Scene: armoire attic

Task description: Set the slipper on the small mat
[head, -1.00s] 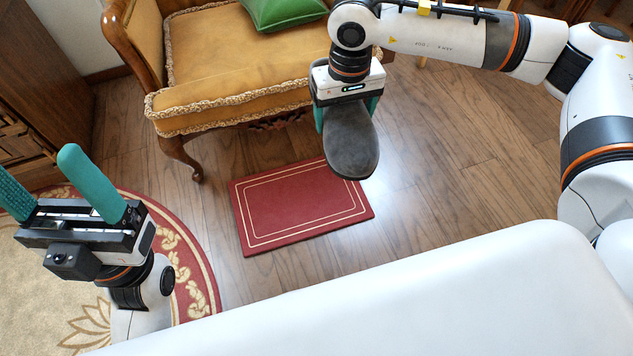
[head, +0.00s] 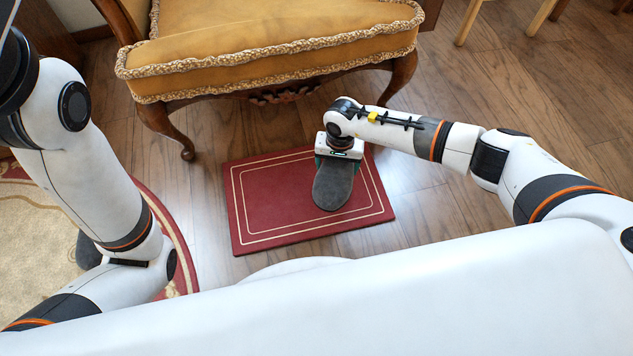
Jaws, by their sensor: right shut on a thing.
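The dark grey slipper (head: 333,186) is over the right-middle part of the small red mat (head: 262,222), which has cream border lines. My right gripper (head: 339,158) is shut on the slipper's far end and points down. The slipper's near end faces me. I cannot tell whether its sole touches the mat or hangs just above it. The gripper's fingers are mostly hidden by its own body. My left arm crosses the left side of the view, and its gripper is out of the picture.
A yellow upholstered armchair (head: 270,62) with carved wooden legs stands just behind the mat. A round patterned rug (head: 32,215) lies at left. A dark grey object (head: 87,251) there is partly hidden by my left arm. Wooden floor right of the mat is clear.

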